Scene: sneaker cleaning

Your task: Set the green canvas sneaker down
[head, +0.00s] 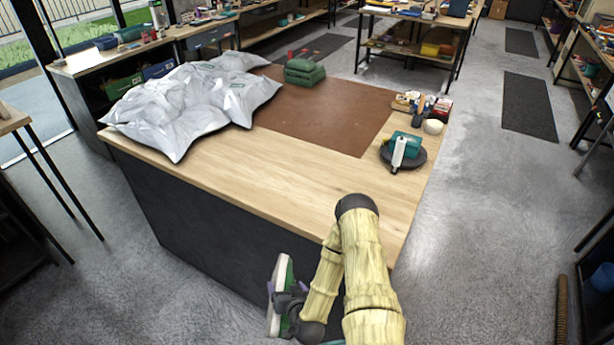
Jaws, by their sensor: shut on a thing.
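The green canvas sneaker (286,272) shows at the bottom middle of the head view, with a white sole along its left side and green upper on its right. It is held on edge, sole facing left. My gripper (288,297) is shut on it; its fingertips are partly hidden by the shoe and my arm. Sneaker and gripper are in front of the dark front panel of the workbench (285,185), on the near side of its wooden top. A brown mat (322,112) lies on the bench top.
Grey-white plastic bags (190,100) cover the bench's left end. Folded green cloths (304,72) lie at the mat's back edge. A dark round tray (403,157) with a teal item and a white bottle (398,153) stands at right. The bench's near wooden strip is clear.

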